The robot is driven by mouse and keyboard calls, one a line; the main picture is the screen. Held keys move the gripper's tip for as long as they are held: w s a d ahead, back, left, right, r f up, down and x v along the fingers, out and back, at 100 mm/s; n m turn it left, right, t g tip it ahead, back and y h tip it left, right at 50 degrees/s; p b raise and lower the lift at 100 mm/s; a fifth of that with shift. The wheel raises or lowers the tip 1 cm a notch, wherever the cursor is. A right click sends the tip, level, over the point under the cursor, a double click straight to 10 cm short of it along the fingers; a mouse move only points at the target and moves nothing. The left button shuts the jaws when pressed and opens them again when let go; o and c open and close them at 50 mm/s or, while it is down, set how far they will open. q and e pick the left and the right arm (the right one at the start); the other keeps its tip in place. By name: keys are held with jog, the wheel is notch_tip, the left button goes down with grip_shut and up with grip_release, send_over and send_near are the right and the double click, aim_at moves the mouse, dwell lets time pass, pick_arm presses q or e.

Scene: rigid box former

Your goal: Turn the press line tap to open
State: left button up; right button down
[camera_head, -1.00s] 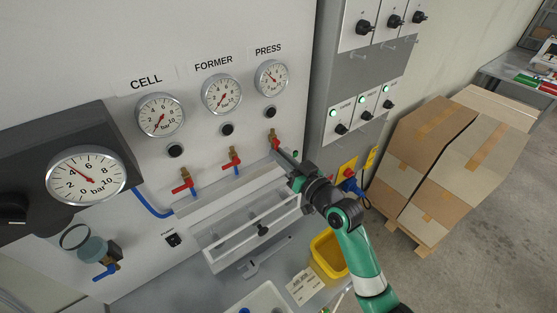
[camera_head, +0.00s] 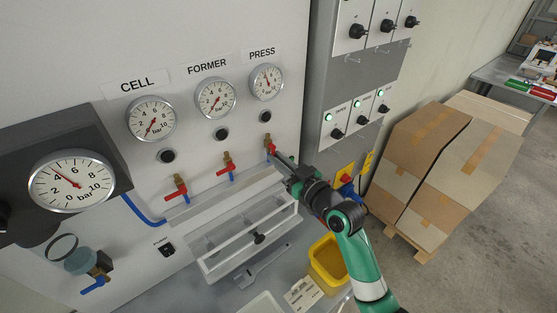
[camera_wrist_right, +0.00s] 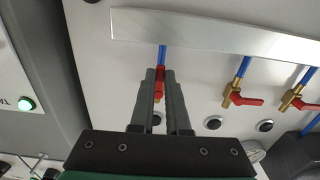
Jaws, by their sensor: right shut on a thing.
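The press tap (camera_head: 267,141) is a brass valve with a red handle, below the PRESS gauge (camera_head: 266,82) on the white panel. My right gripper (camera_head: 276,156) reaches it from the lower right. In the right wrist view, the fingers (camera_wrist_right: 160,75) are shut on the red handle (camera_wrist_right: 159,88), which appears to run in line with the blue hose (camera_wrist_right: 162,55). The fingers hide part of the handle. The PRESS needle points up and slightly left. My left gripper is not in view.
The former tap (camera_head: 227,167) and cell tap (camera_head: 176,190) sit to the left, their red handles turned sideways. A clear-fronted box (camera_head: 247,236) is below. A yellow bin (camera_head: 326,262) stands below my right arm. Cardboard boxes (camera_head: 440,150) stand at right.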

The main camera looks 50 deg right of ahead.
jog(key=c, duration=0.9)
grip_release()
jog(key=s+a+p, duration=0.1)
jog(key=s, duration=1)
jog(key=shift+s+a, duration=0.25)
jog(key=shift+a, duration=0.15)
